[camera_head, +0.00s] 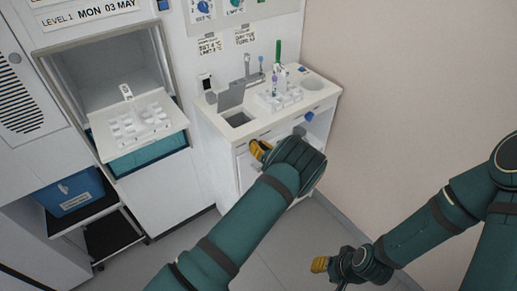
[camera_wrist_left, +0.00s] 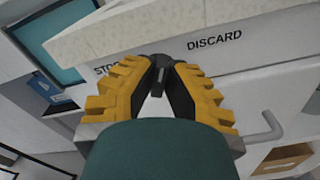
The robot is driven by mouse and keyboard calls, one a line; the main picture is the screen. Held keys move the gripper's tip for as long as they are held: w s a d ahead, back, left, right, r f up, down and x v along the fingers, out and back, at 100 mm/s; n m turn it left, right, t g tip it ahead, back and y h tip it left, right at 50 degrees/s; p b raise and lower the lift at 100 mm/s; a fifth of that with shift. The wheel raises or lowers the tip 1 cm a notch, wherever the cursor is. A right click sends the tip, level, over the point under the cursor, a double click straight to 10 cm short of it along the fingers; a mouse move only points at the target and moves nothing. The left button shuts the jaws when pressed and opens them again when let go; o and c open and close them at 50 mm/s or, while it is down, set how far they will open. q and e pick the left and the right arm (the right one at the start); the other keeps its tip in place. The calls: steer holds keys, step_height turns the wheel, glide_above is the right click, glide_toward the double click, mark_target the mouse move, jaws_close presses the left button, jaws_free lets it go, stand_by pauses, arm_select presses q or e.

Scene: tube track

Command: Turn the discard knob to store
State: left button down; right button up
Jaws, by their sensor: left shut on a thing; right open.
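In the left wrist view, a dark knob (camera_wrist_left: 162,73) shows between the yellow fingertips of my left gripper (camera_wrist_left: 160,66), which is shut on it. The panel carries the word DISCARD (camera_wrist_left: 214,40) to the right of the knob and a partly hidden word starting STO (camera_wrist_left: 105,70) to the left. The fingers cover much of the knob, so I cannot tell exactly where it points. In the head view my left gripper (camera_head: 260,149) is at the front of the white counter cabinet (camera_head: 222,129), and the knob is hidden there. My right gripper (camera_head: 320,265) is open and empty, low over the floor.
At left, a white tray (camera_head: 140,126) sticks out of a hatch above a blue box (camera_head: 70,195).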

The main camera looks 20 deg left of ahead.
arm_select(q)
steer(key=n+b, duration=0.2)
steer(key=n, duration=0.2)
steer(key=n+b, duration=0.2)
steer(key=n, duration=0.2)
steer(key=n+b, duration=0.2)
steer(key=n, duration=0.2)
steer(key=shift+s+a+n, duration=0.25)
steer(key=shift+a+n, duration=0.05)
steer(key=shift+n, duration=0.1)
stand_by(0.3)
steer(key=c, duration=1)
jaws_free()
steer(key=v, duration=1.2)
